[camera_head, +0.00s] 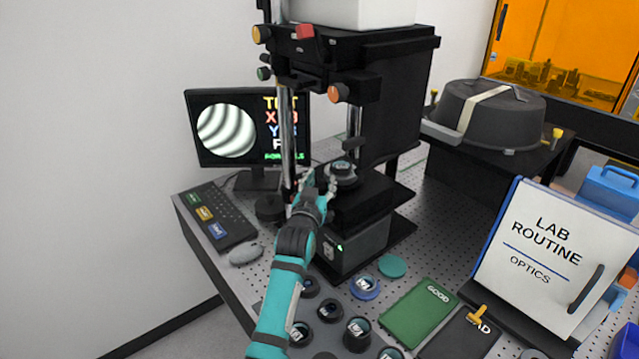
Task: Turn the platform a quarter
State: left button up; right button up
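The round platform (342,181) sits low on the black interferometer stand, with a dark ringed optic (343,168) on top of it. My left gripper (318,182) is at the platform's left side, very close to its edge. I cannot tell whether the fingers touch the platform or how far apart they are, because the gripper is small and partly hidden by its own wrist. My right gripper is not in view. The monitor (249,130) behind on the left shows curved light and dark fringes.
The stand's column (289,130) rises just behind my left gripper. Several ringed optics, a blue-rimmed one (365,288) among them, lie in front. A green GOOD mat (418,311) lies right of them. A keyboard (220,216) and mouse (246,252) are at left. A LAB ROUTINE board (540,262) stands at right.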

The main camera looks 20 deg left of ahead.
pick_arm(q)
jog(key=shift+s+d, duration=0.25)
jog(key=shift+s, duration=0.15)
jog(key=s+d, duration=0.1)
jog(key=s, duration=1)
jog(key=shift+d, duration=0.4)
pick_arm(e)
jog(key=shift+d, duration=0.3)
pick_arm(q)
jog(key=shift+c, duration=0.5)
